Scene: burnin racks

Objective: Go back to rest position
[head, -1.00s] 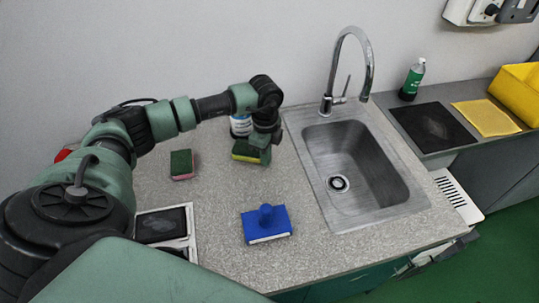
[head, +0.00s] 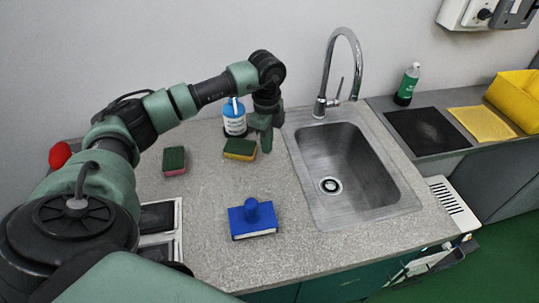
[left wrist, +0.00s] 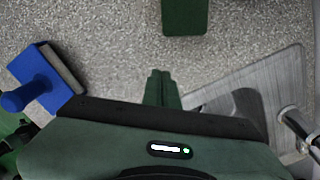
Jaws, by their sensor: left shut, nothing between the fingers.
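My left gripper (head: 266,143) is shut and empty, pointing down just right of a yellow sponge with a green top (head: 240,148) on the grey counter (head: 195,205). It does not appear to hold the sponge. In the left wrist view the closed fingers (left wrist: 161,88) show against bare counter, with a green sponge top (left wrist: 185,15) ahead of them. My right gripper is not in view.
A pink sponge with a green top (head: 174,160), a blue-and-white bottle (head: 234,118) and a blue handled scrubber (head: 253,220) stand on the counter. The sink (head: 345,175) with its tall faucet (head: 323,75) lies to the right.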

